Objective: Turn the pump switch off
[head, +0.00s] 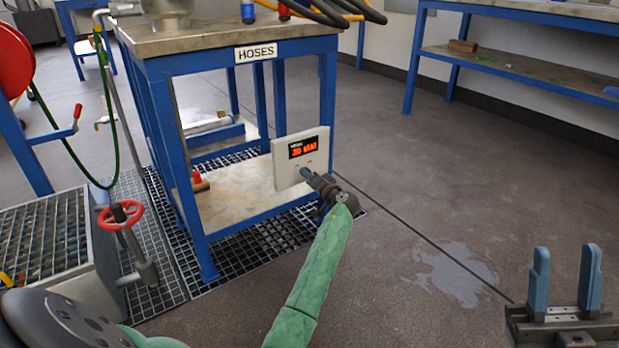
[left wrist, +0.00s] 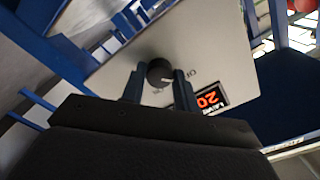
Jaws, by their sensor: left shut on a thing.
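The pump switch panel (head: 288,168) is a pale box with a red lit display, fixed at the front right of the blue hose table. In the left wrist view the panel (left wrist: 215,55) is tilted, with its red display (left wrist: 211,98) beside a round dark knob (left wrist: 160,72). My left gripper (head: 307,174) is at the panel's lower face; its fingers (left wrist: 158,88) are on either side of the knob, shut on it. The knob is hidden in the head view. A small pale mark shows on the knob. My right gripper (head: 565,280) is open and empty at the lower right.
The blue-framed table (head: 240,45) with a HOSES sign stands behind the panel. A red handwheel valve (head: 120,214) and a grated basin (head: 45,240) are at the left. A floor grating lies under the table. The floor at right is clear, with a wet patch (head: 452,275).

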